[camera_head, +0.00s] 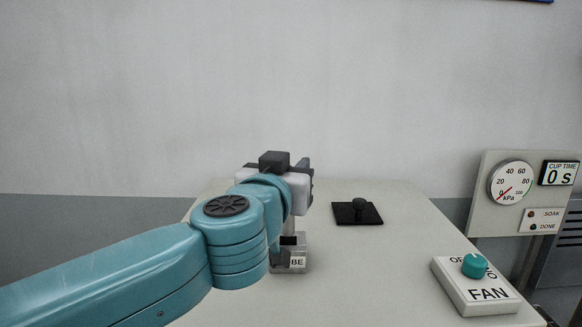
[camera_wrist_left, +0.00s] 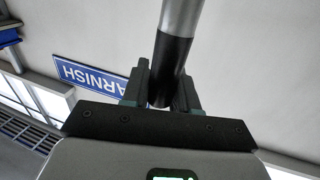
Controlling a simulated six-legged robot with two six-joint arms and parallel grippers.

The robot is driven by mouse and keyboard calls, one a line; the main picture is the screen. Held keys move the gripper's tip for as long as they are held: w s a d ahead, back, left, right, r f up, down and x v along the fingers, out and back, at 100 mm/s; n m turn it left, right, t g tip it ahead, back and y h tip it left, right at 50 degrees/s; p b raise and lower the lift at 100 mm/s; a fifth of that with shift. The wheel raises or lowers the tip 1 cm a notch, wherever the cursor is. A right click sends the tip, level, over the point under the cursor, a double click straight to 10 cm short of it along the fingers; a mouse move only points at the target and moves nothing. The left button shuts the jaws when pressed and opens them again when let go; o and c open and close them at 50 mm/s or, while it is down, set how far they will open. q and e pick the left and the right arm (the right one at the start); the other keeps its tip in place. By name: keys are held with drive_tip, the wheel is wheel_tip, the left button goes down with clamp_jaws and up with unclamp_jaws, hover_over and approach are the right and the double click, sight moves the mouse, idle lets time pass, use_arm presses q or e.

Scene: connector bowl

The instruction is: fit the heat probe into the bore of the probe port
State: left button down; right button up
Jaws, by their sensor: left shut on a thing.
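My left gripper (camera_wrist_left: 163,88) is shut on the heat probe (camera_wrist_left: 181,18), a grey metal rod with a black sleeve between the two dark fingers. In the head view my left gripper (camera_head: 302,182) is above the table, mostly hidden behind my own teal wrist. A grey block with a white label ending in "BE" (camera_head: 297,262) stands below it, partly covered by my arm; it looks like the probe port. Its bore is not clearly visible. I cannot tell from the head view how the probe's tip lies relative to the block. My right gripper is not in view.
The pale table (camera_head: 390,262) is clear in the middle. A black square plate with a knob (camera_head: 357,213) lies behind and right of the block. A FAN switch box (camera_head: 478,291) sits at the right edge. A panel with a gauge (camera_head: 511,183) and "0 s" display stands beyond.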

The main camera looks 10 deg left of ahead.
use_arm(q)
drive_tip(key=shift+p, duration=0.5)
idle(0.7)
drive_tip(key=shift+f+b, duration=2)
drive_tip(key=shift+f, duration=0.85)
drive_tip(key=c, duration=0.8)
unclamp_jaws()
drive_tip(key=shift+s, duration=0.15)
